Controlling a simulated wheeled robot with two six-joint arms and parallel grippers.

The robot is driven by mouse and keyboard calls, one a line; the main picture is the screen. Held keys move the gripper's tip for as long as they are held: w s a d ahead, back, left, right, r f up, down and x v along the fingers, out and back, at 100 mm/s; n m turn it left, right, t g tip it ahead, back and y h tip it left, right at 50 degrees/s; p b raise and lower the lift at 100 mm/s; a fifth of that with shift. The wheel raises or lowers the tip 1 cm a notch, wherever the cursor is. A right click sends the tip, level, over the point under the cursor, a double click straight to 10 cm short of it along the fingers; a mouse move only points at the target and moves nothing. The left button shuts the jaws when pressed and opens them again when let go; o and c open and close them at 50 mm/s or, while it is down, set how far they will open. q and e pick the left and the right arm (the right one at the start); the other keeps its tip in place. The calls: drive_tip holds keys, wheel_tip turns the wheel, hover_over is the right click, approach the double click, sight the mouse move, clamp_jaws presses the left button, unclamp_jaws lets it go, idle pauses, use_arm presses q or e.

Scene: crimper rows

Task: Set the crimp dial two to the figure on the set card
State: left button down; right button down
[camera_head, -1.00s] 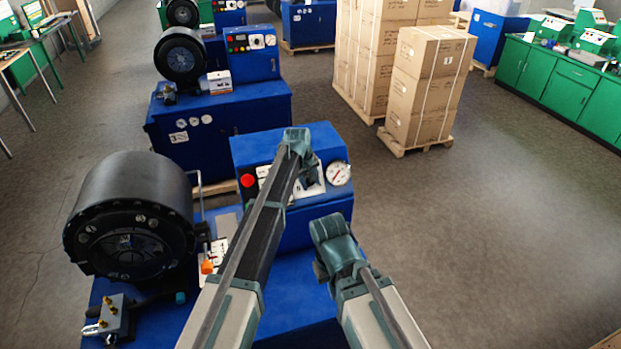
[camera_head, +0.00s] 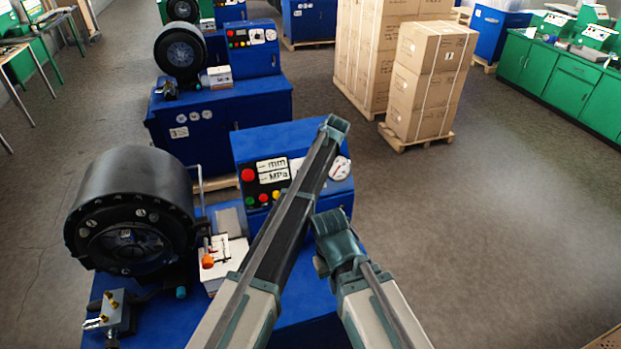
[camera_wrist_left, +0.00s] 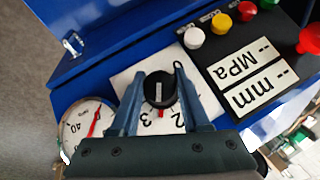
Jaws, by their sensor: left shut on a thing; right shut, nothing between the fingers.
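The crimp dial (camera_wrist_left: 160,90) is a black knob with a white line, on a white numbered plate (camera_wrist_left: 205,95). My left gripper (camera_wrist_left: 159,92) is shut on the knob, one finger on each side. In the head view my left arm (camera_head: 300,205) crosses the blue control box and hides the dial. My right gripper (camera_head: 322,266) is shut and empty, apart from the box, its fingertips mostly hidden. I cannot make out a readable set card.
The control box (camera_head: 285,138) carries a pressure gauge (camera_head: 340,168), a red button (camera_head: 248,175) and blank mm and MPa displays. Open floor lies right.

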use_arm(q)
drive_tip(key=shift+w, duration=0.2)
idle(0.5)
drive_tip(key=shift+c, duration=2)
unclamp_jaws()
drive_tip(key=shift+s+r, duration=0.1)
drive_tip(key=shift+r, duration=0.05)
